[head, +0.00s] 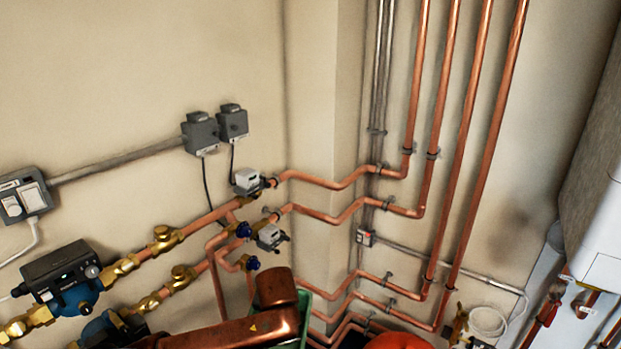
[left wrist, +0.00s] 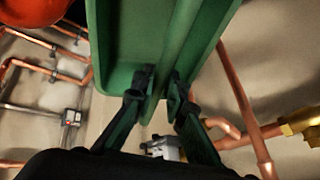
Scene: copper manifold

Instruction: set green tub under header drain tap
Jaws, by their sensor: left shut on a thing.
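The green tub (left wrist: 125,40) fills the top of the left wrist view, seen close up. My left gripper (left wrist: 160,85) is shut on its wall, with one dark finger on each side. In the head view only a strip of the tub (head: 304,291) shows at the bottom, behind my copper-coloured left arm, which hides the left gripper there. I cannot tell which fitting is the header drain tap. Small blue-handled valves (head: 253,263) sit on the copper pipes just above my arm. My right gripper is in neither view.
Copper pipes (head: 340,183) run along the wall and corner around the tub. Pumps with brass valves (head: 66,284) stand at the left. A red rounded vessel (head: 398,342) is at the bottom, right of the tub. A red-handled valve (head: 547,312) and white boiler casing (head: 598,225) are at the right.

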